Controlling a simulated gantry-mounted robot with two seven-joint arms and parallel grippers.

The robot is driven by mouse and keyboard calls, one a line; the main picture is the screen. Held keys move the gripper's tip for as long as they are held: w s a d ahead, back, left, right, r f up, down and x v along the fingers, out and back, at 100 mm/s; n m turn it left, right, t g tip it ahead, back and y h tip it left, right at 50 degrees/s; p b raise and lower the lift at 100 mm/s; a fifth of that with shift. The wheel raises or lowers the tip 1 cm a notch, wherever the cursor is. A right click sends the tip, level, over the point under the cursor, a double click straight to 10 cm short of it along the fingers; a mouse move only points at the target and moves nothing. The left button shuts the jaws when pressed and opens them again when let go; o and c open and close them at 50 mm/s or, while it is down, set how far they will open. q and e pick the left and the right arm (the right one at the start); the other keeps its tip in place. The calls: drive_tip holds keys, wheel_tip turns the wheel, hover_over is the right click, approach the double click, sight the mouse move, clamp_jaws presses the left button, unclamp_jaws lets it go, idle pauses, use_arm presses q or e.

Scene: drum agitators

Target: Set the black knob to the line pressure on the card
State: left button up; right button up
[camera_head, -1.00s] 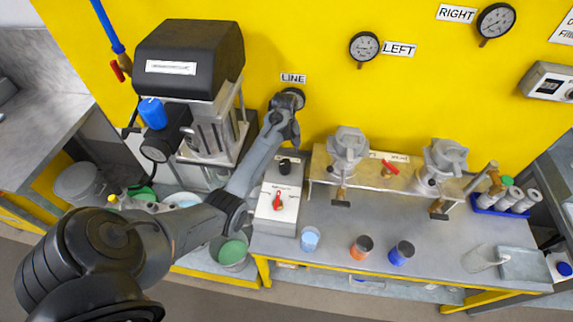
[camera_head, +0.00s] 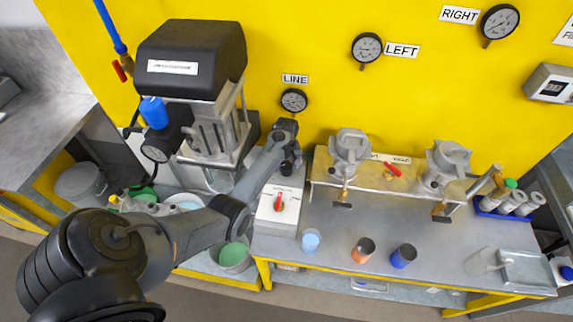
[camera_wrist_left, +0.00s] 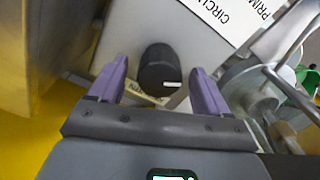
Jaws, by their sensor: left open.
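The black knob (camera_wrist_left: 158,72) has a short white mark on its lower right side. It sits on a pale panel with printed labels, partly cut off. The open fingers of my left gripper (camera_wrist_left: 160,85) are on either side of it, with gaps showing. In the head view, my left gripper (camera_head: 289,152) is above the back of the white control box (camera_head: 275,219) and largely covers the knob. The round LINE gauge (camera_head: 293,100) is on the yellow wall just above; its reading is too small to tell. My right gripper is out of view.
A red lever switch (camera_head: 279,202) is on the same box, in front of the knob. A black-topped drum machine (camera_head: 190,60) stands close on the left. Metal valve units (camera_head: 350,150) stand to the right. Cups (camera_head: 362,250) are near the bench front.

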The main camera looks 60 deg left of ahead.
use_arm(q)
drive_tip(key=shift+c, duration=0.4)
drive_tip(key=c, duration=1)
